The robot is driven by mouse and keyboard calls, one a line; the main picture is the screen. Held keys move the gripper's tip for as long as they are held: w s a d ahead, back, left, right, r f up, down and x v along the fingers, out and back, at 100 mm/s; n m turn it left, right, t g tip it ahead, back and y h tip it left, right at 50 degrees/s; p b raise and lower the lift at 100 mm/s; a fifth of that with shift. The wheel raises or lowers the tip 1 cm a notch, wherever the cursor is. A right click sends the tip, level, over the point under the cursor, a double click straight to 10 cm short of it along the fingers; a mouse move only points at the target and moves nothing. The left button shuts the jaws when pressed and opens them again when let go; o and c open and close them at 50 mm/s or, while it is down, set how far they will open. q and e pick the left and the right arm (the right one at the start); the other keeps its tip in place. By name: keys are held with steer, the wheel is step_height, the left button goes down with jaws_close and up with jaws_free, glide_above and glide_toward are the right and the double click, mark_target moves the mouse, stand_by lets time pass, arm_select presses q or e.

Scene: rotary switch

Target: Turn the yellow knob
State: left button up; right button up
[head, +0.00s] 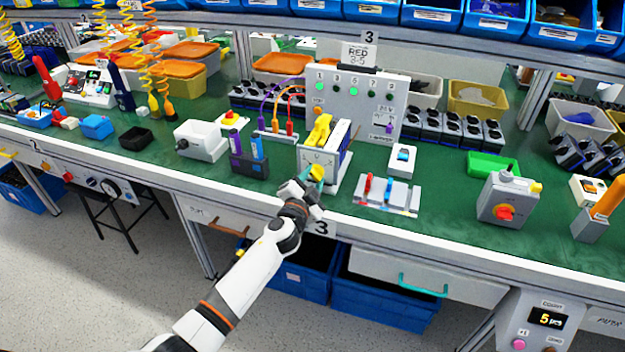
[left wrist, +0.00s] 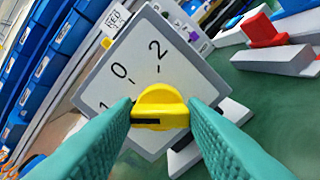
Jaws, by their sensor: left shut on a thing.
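The yellow knob (left wrist: 160,104) sits on a white square panel (left wrist: 187,79) marked 1, 0 and 2 in the left wrist view. A black mark on the knob points left in that view, roughly to the side of the 1. The teal fingers of my left gripper (left wrist: 160,128) are shut on the knob, one on each side. In the head view, my left gripper (head: 311,178) is at the front of the white switch box (head: 317,159) and mostly hides the knob. My right gripper is not in view.
A grey box with a red knob (head: 506,200) is farther right. The green bench (head: 440,190) has free room between them.

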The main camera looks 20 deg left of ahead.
arm_select(q)
steer(key=m, duration=0.4)
steer(key=shift+d, duration=0.1)
steer(key=m, duration=0.5)
steer(key=shift+f, duration=0.15)
steer(key=m, duration=0.4)
steer(key=shift+f+m+p, duration=0.15)
steer(key=shift+m+p, duration=0.2)
steer(key=shift+m, duration=1.85)
steer(key=o, duration=1)
steer(key=shift+s, duration=0.55)
steer(key=s, duration=1.1)
steer(key=shift+a, duration=0.3)
